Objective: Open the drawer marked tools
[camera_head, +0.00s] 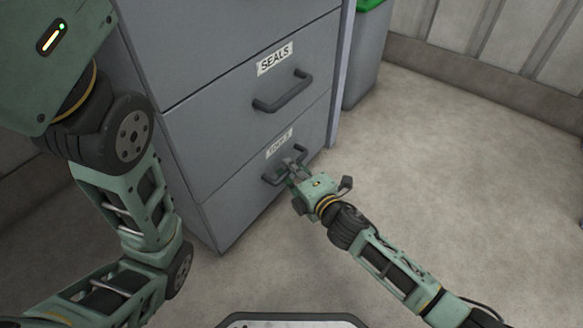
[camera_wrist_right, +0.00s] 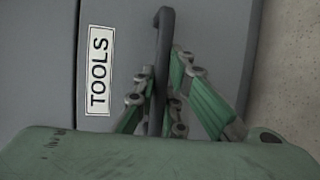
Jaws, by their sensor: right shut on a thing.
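The drawer marked tools (camera_head: 240,200) is the lowest front visible on the grey cabinet, and it sits flush in line with the cabinet face. Its label (camera_head: 279,143) is partly shaded in the head view and reads TOOLS clearly in the right wrist view (camera_wrist_right: 98,72). The dark bar handle (camera_wrist_right: 165,40) runs between the fingers of my right gripper (camera_wrist_right: 162,100). My right gripper (camera_head: 291,170) is shut on the handle, with fingers on both sides of it. My left arm fills the left side of the head view, but its gripper is out of view.
The drawer marked seals (camera_head: 225,90) is above, shut, with its own dark handle (camera_head: 283,92). A grey bin with a green lid (camera_head: 368,60) stands behind the cabinet's right side. The concrete floor (camera_head: 470,180) to the right is clear.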

